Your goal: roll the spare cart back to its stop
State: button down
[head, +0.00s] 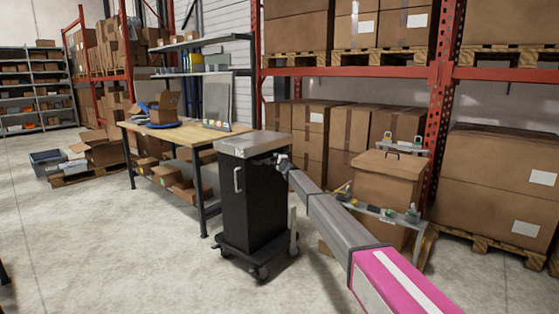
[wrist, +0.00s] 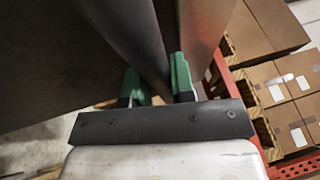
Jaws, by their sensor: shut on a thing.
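The cart (head: 255,200) is a black cabinet with a grey top and a silver handle on its front. It stands upright on castors on the concrete floor, just right of the workbench. My gripper (head: 283,160) is at the upper right side of the cart, below its top. In the wrist view, my gripper's green finger pads (wrist: 158,86) are shut on a dark bar (wrist: 150,55), which appears to be the cart's handle bar. The grip is mostly hidden in the head view. I cannot make out a stop for certain; a pale upright piece (head: 293,230) shows by the cart's right side.
A wooden-topped workbench (head: 180,135) stands close to the cart's left. Red racking (head: 440,120) with stacked boxes is behind. The floor in front and left (head: 120,240) is clear.

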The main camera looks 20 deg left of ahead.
jog(key=shift+w+a, duration=0.1)
jog(key=shift+a, duration=0.2)
jog(key=c, duration=1)
grip_release()
jog(key=shift+o, duration=0.2)
jog(key=v, duration=1)
jog(key=shift+s+d, duration=0.25)
jog(key=shift+d, duration=0.05)
jog(key=shift+f, duration=0.15)
